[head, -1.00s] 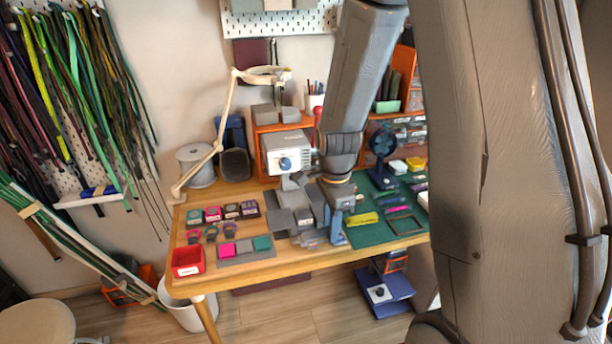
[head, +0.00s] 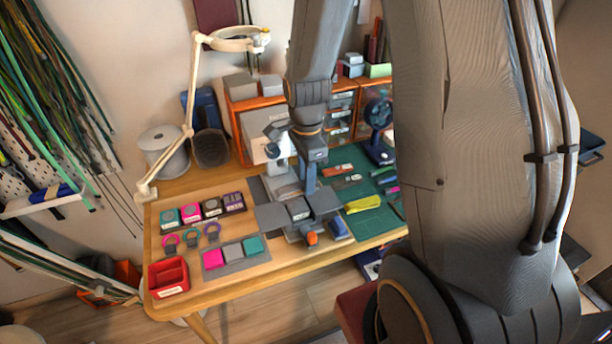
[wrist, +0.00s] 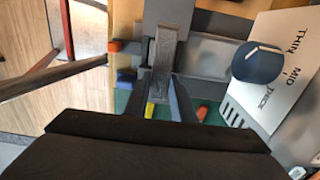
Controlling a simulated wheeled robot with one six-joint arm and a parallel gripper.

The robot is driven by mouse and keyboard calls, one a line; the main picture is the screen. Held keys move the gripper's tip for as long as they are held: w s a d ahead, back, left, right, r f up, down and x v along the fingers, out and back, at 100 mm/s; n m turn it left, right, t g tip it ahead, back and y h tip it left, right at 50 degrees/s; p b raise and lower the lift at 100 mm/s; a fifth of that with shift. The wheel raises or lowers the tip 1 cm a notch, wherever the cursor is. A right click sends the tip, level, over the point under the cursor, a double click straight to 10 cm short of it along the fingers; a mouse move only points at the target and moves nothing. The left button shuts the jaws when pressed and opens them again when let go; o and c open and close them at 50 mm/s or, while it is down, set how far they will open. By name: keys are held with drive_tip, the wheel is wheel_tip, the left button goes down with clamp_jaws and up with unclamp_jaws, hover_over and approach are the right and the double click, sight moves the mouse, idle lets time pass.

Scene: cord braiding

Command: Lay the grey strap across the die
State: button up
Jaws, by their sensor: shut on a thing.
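My gripper (head: 310,188) is over the press on the desk, in front of its white dial housing. In the wrist view, my gripper (wrist: 160,108) is shut on a narrow grey textured strip (wrist: 161,70), which looks like the grey strap. The strap runs up the picture from between the fingers, over or close to the grey press parts (wrist: 172,12); contact cannot be told. In the head view the strap is too small to pick out. Grey plates (head: 272,216) of the press lie around and below my gripper. The die cannot be told apart from these plates.
The dial (wrist: 257,62) and white housing stand close on the right in the wrist view. A tray (head: 236,265) with pink, grey and teal pieces, and a red bin (head: 168,276), are at left. A green mat (head: 372,224) with a yellow piece (head: 362,204) lies at right.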

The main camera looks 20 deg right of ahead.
sight(306, 204)
wheel_tip(306, 204, down, 3)
drive_tip(key=b, duration=0.2)
drive_tip(key=shift+f+b, duration=0.15)
drive_tip(key=shift+b, duration=0.2)
drive_tip(key=shift+f+b, duration=0.4)
drive_tip(key=shift+f, duration=0.6)
drive_tip(key=shift+f, duration=0.25)
idle(0.4)
drive_tip(key=o, duration=1.1)
drive_tip(key=shift+r, duration=3.9)
drive_tip(key=shift+s+a+r+n, duration=0.15)
drive_tip(key=shift+s+n, duration=0.1)
drive_tip(key=shift+n, duration=0.25)
drive_tip(key=shift+s+a+r+n, duration=0.1)
drive_tip(key=shift+s+n, duration=0.15)
drive_tip(key=shift+n, duration=0.25)
drive_tip(key=s+a+r+n+t, duration=0.1)
drive_tip(key=s+n, duration=0.7)
drive_tip(key=n, duration=0.8)
drive_tip(key=shift+s+a+r, duration=0.2)
drive_tip(key=shift+a+r, duration=0.35)
drive_tip(key=shift+r, duration=0.05)
